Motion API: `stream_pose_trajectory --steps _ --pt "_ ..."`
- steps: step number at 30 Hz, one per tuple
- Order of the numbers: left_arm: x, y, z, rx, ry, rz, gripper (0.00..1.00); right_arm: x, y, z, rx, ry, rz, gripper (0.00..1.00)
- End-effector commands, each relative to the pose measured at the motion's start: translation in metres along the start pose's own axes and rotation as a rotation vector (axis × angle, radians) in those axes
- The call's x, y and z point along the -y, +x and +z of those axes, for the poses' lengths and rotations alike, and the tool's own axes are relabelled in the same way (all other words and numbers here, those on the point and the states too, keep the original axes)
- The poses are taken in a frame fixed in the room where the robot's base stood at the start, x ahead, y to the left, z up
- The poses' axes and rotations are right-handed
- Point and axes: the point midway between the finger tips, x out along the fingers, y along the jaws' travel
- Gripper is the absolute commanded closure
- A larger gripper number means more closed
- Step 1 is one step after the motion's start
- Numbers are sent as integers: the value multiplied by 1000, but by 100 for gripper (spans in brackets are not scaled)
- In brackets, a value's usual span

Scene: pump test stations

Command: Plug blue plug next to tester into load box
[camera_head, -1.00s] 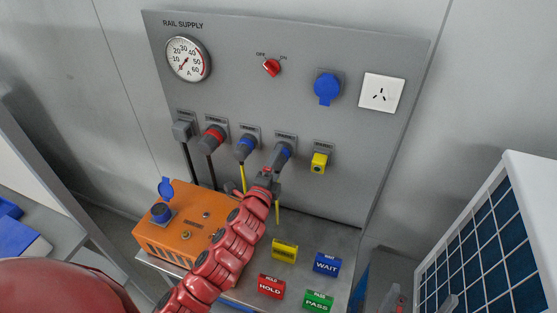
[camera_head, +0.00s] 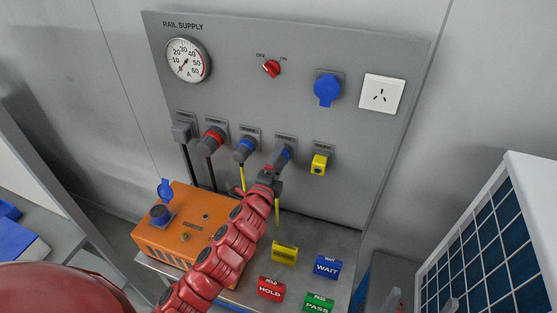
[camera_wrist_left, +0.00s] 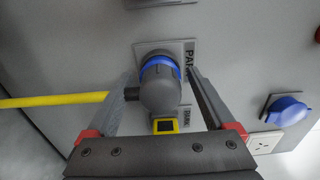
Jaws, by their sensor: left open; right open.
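A grey and blue plug (camera_head: 282,156) with a yellow cable sits in the panel socket beside a small yellow unit (camera_head: 319,164), likely the tester. My left gripper (camera_head: 272,172) is at this plug. In the wrist view the open fingers stand on either side of the plug (camera_wrist_left: 161,84); contact cannot be told. The yellow unit shows partly behind it (camera_wrist_left: 164,126). A second blue plug (camera_head: 246,149) sits in the socket to the left. The orange load box (camera_head: 180,240) has a blue inlet (camera_head: 161,213) with its lid raised. Fingertips of my right gripper (camera_head: 422,301) show apart at the bottom edge.
The grey supply panel (camera_head: 230,75) also holds a red plug (camera_head: 212,139), a grey plug (camera_head: 183,131), a lidded blue socket (camera_head: 327,89) and a white outlet (camera_head: 382,93). Coloured tags, such as HOLD (camera_head: 271,288), stand on the shelf. A blue-tiled panel (camera_head: 500,250) stands at right.

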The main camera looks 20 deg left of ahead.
Motion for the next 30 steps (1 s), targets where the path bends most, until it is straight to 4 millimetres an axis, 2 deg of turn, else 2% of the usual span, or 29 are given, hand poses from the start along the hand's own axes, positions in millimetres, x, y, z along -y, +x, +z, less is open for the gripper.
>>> stream_pose_trajectory --steps 23,30 --pt "0 0 0 0 -1 0 12 0 -2 0 0 0 0 0" --pt "0 0 0 0 0 0 54 0 -2 0 0 0 0 0"
